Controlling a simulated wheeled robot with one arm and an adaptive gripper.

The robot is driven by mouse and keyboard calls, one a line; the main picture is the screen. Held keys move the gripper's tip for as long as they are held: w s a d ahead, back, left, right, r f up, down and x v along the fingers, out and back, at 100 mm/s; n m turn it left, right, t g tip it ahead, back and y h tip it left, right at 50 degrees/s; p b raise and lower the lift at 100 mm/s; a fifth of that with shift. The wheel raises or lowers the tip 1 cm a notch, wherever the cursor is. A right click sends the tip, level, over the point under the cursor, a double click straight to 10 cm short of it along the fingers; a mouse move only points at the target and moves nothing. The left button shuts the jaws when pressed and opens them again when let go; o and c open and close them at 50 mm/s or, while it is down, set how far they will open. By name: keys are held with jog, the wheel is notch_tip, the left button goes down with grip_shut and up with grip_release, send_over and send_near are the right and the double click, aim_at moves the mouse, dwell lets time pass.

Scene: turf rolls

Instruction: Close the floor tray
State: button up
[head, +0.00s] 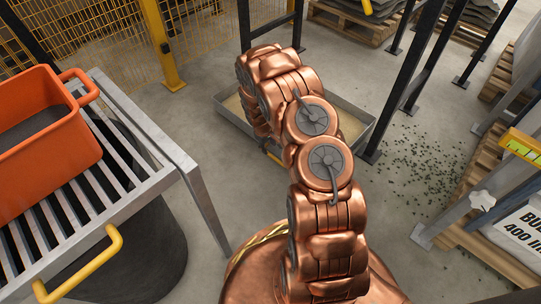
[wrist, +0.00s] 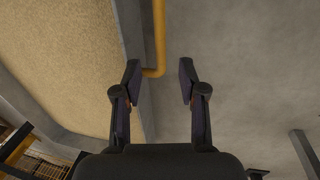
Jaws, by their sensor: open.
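The floor tray (head: 355,112) is a shallow grey metal drawer on the floor behind my arm in the head view. It stands out in the open and holds a sandy, tan material. Its grey wall (wrist: 131,38) runs down the left side of the wrist view. A yellow bar handle (wrist: 160,38) sits on that wall, with its bent end near the gap between my fingertips. My gripper (wrist: 159,82) is open, with nothing seen held between the fingers. Whether the fingers touch the handle I cannot tell. In the head view, my arm hides the gripper and much of the tray.
A slatted metal table (head: 182,160) with an orange bin (head: 75,155) stands at left. A dark post (head: 405,85) stands right of the tray. Green crumbs (head: 435,165) lie on the floor near pallets at right. A yellow mesh fence (head: 110,35) stands behind.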

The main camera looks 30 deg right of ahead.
aim_at(271, 155)
jog(key=f+b, duration=0.1)
jog(key=f, duration=0.1)
jog(key=f+b, duration=0.1)
jog(key=f, duration=0.1)
jog(key=d+f, duration=0.1)
jog(key=f, duration=0.1)
jog(key=shift+w+d+f+b, duration=0.1)
jog(key=shift+w+f+b, duration=0.05)
jog(key=shift+f+b, duration=0.25)
jog(key=shift+r, duration=0.1)
jog(key=shift+c, duration=0.3)
grip_shut()
